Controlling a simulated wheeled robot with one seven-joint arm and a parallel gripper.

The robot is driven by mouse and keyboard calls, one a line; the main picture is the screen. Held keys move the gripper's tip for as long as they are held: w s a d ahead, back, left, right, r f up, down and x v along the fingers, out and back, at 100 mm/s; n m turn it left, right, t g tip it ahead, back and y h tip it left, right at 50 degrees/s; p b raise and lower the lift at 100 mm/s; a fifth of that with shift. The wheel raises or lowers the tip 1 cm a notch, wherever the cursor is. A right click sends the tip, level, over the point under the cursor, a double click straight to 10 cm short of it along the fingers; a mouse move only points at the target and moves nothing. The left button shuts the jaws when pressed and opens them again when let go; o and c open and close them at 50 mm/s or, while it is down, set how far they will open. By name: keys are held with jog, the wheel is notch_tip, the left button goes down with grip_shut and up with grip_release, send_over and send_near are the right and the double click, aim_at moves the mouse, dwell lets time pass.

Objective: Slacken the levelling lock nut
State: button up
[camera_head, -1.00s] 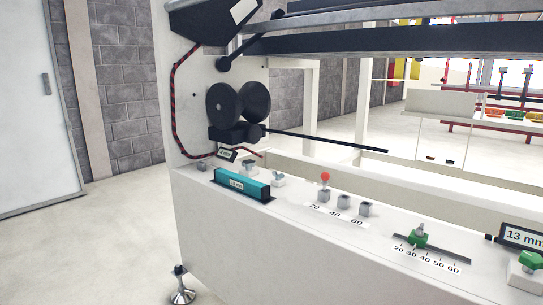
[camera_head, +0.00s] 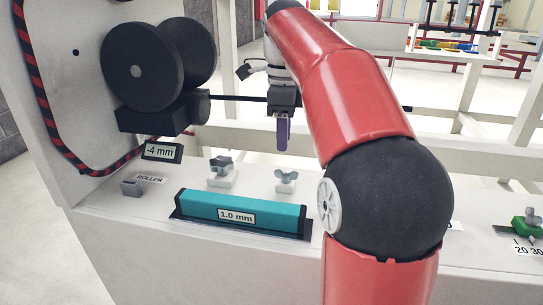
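Two wing-shaped nuts stand on pale blocks on the white deck: a dark grey one (camera_head: 221,164) on the left and a lighter grey one (camera_head: 286,176) to its right. No label that I can read names either as the levelling lock nut. My gripper (camera_head: 283,148) points down above the lighter nut, apart from it. Its purple finger parts overlap in this view, so the gap between them is hidden. I see nothing held in it.
Two black rollers (camera_head: 144,68) and a -4 mm display (camera_head: 162,151) are at the left. A teal 1.0 mm bar (camera_head: 243,211) lies in front of the nuts. My red arm hides the deck's middle.

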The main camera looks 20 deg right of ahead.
aim_at(286, 176)
jog(key=shift+w+d+f, duration=0.1)
jog(key=shift+d+f, duration=0.05)
jog(key=shift+f, duration=0.15)
notch_tip(286, 176, down, 7)
jog(key=shift+b, duration=1.25)
grip_shut()
